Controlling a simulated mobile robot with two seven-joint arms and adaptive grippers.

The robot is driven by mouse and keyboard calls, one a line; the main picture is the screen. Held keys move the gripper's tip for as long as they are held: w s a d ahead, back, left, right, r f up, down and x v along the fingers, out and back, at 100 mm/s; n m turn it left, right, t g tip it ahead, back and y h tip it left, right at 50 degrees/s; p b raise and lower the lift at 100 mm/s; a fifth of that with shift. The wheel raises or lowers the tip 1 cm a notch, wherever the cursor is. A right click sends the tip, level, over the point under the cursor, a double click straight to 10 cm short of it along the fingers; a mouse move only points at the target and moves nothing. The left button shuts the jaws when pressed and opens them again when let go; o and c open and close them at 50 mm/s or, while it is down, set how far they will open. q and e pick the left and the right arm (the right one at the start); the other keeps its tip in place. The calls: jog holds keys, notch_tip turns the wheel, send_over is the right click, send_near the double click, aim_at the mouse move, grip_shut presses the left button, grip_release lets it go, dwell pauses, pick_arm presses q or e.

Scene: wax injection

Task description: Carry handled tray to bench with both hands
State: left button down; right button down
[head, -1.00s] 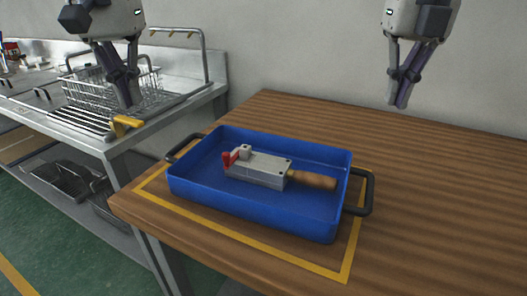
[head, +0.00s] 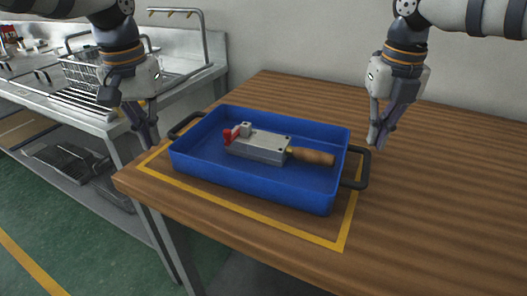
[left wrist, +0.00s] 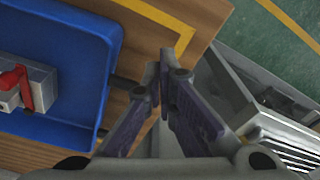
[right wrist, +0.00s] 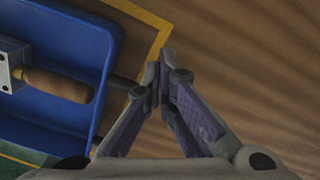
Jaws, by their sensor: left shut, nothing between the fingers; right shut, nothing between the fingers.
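The blue handled tray (head: 250,195) sits on the wooden bench, mostly inside a yellow outline. Its left black handle (head: 184,124) and right black handle (head: 357,168) stick out at the ends. In it lies a grey metal mould (head: 258,146) with a red clamp and a wooden handle (head: 312,156). My left gripper (head: 154,144) is shut and empty, beside the left handle and apart from it. My right gripper (head: 376,143) is shut and empty, just behind and above the right handle. In both wrist views the fingertips (left wrist: 165,52) (right wrist: 163,55) meet beside the blue tray wall.
The wooden bench top (head: 450,180) is clear to the right of the tray. Yellow tape (head: 300,236) marks the bench around the tray.

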pick_arm(q)
jog(key=shift+f, duration=0.65)
pick_arm(e)
jog(key=shift+f, duration=0.65)
pick_arm(q)
jog(key=shift+w+d+r, duration=0.1)
jog(key=shift+d, duration=0.35)
pick_arm(e)
jog(key=shift+w+a+r, duration=0.1)
jog(key=shift+a, duration=0.35)
pick_arm(q)
jog(key=shift+d, duration=0.3)
pick_arm(e)
jog(key=shift+a, duration=0.3)
